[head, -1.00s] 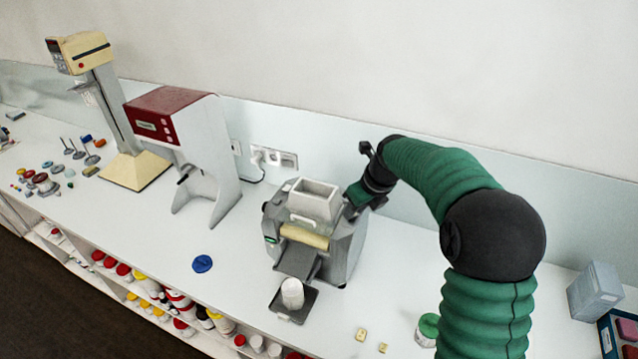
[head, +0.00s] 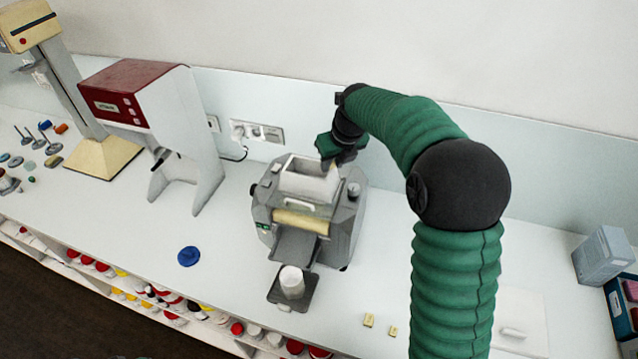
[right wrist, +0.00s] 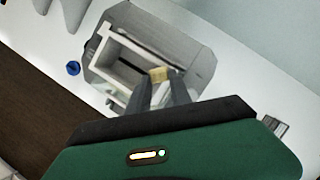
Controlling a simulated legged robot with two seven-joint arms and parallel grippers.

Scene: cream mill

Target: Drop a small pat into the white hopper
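The white hopper (head: 309,180) is an open rectangular box on top of the grey mill (head: 340,215). In the right wrist view the hopper (right wrist: 122,70) lies just beyond and left of my right fingertips. My right gripper (right wrist: 162,82) is shut on a small yellowish pat (right wrist: 160,73), held at the tips near the hopper's right rim. In the head view my right gripper (head: 334,164) is over the hopper's back right corner, mostly hidden by its own wrist. Two more small pats (head: 368,320) (head: 392,331) lie on the counter. My left gripper is out of view.
A white cup (head: 292,281) stands on a dark tray (head: 306,299) before the mill. A blue disc (head: 189,257) lies to the left, near a red-topped machine (head: 139,95). A wall socket (head: 257,132) is behind. The counter between disc and mill is clear.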

